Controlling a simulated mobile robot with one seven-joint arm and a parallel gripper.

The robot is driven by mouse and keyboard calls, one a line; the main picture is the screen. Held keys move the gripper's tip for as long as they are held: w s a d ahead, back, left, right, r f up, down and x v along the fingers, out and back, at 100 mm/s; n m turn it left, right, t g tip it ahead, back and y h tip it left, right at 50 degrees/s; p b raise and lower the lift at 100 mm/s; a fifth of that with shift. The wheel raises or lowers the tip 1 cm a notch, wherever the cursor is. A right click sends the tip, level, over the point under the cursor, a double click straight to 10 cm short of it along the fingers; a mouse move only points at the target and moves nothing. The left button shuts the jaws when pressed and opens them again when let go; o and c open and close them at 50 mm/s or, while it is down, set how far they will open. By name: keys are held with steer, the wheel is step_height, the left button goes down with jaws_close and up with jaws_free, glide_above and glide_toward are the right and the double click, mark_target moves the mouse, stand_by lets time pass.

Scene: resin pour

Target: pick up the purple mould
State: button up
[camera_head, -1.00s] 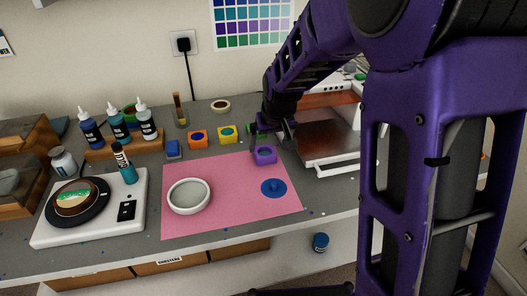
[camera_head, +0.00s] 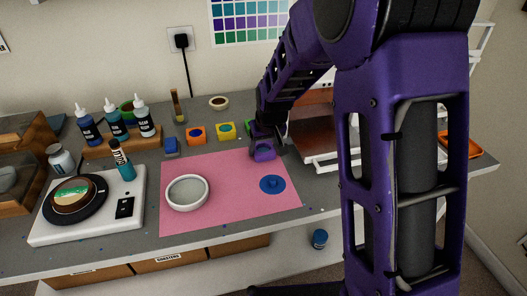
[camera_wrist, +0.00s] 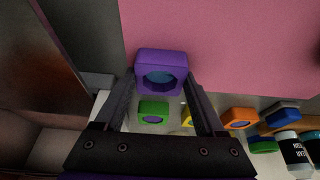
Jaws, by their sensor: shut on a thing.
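The purple mould (camera_head: 264,152) is a small square block with a round blue hollow. It is at the upper right corner of the pink mat (camera_head: 225,220), just below my gripper (camera_head: 268,138) in the head view. In the wrist view the purple mould (camera_wrist: 161,72) sits between the tips of my gripper (camera_wrist: 162,84), with a finger at each side. My gripper is shut on it. I cannot tell whether the mould is touching the mat or lifted.
Yellow (camera_head: 226,131), orange (camera_head: 196,135) and blue (camera_head: 171,147) moulds stand in a row behind the mat. A green mould (camera_wrist: 153,110) is close by. A white bowl (camera_head: 187,193) and blue disc (camera_head: 272,184) lie on the mat. A tray (camera_head: 312,140) is at right.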

steer(key=shift+c, duration=1.1)
steer(key=shift+r, duration=0.1)
